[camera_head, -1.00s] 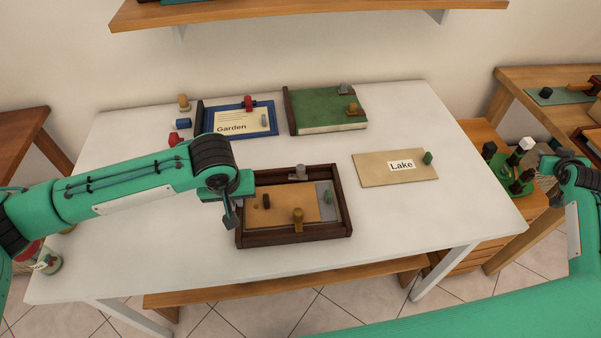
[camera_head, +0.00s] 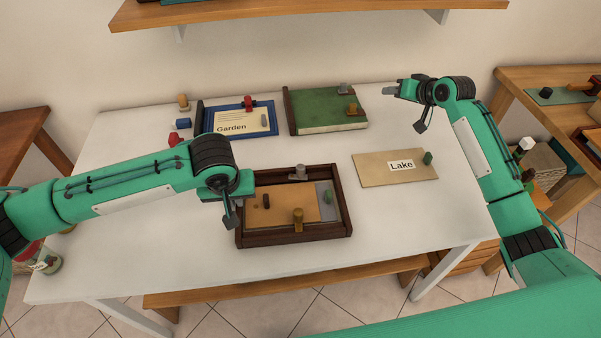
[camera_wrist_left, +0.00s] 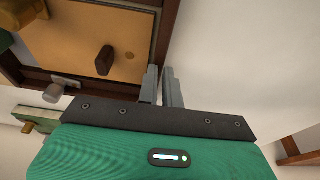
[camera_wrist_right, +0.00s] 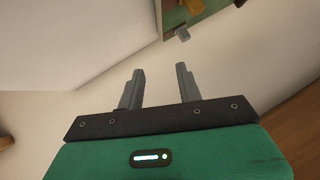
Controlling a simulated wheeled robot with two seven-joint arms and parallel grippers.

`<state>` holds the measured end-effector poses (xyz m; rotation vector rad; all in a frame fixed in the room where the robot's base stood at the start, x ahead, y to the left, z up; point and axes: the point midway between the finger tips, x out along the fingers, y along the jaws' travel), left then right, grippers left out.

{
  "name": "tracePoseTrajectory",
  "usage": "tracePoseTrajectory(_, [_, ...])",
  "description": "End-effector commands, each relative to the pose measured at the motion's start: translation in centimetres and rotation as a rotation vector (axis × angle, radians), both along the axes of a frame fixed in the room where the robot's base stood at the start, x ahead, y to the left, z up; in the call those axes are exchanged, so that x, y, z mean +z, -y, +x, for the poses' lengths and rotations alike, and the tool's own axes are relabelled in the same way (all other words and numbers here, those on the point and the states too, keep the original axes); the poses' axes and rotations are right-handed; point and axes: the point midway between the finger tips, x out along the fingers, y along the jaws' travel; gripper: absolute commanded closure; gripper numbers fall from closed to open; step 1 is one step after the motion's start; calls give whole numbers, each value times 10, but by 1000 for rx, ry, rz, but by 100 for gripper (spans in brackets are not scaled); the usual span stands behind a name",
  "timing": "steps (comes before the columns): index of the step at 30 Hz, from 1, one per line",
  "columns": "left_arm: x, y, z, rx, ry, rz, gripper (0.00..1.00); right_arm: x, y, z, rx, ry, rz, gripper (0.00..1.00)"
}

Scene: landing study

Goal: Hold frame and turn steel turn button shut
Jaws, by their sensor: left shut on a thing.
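A dark brown frame (camera_head: 342,232) lies on the white table with a tan backing board (camera_head: 285,205) inside. The steel turn button (camera_head: 298,173) sits on its far bar; it also shows in the left wrist view (camera_wrist_left: 66,82). I cannot tell clearly which way it is turned. A brass turn button (camera_head: 298,218) is on the near bar. My left gripper (camera_wrist_left: 160,88) is shut on the frame's left side bar. My right gripper (camera_head: 393,89) is open and empty, raised near the table's far right, apart from the frame; its fingers (camera_wrist_right: 160,88) stand apart in the right wrist view.
A blue frame (camera_head: 274,118) with a "Garden" card and a green panel (camera_head: 325,106) with turn buttons lie at the back. A tan "Lake" board (camera_head: 375,178) lies right of the brown frame. The front right tabletop is clear.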

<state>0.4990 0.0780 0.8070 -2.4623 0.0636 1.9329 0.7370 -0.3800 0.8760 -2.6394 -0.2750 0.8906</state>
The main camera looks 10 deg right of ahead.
Motion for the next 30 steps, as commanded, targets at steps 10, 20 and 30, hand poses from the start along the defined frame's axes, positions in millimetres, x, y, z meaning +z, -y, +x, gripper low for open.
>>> tracePoseTrajectory(10, [-25,-7,-7,8,-33,25,100,31,-172,-15,266,-195,27,64])
tracePoseTrajectory(20, [-26,-7,-7,8,-33,25,100,36,-282,-79,437,-459,-119,64])
tracePoseTrajectory(30, [-26,-7,-7,8,-34,25,100,21,-308,-149,444,-720,-396,64])
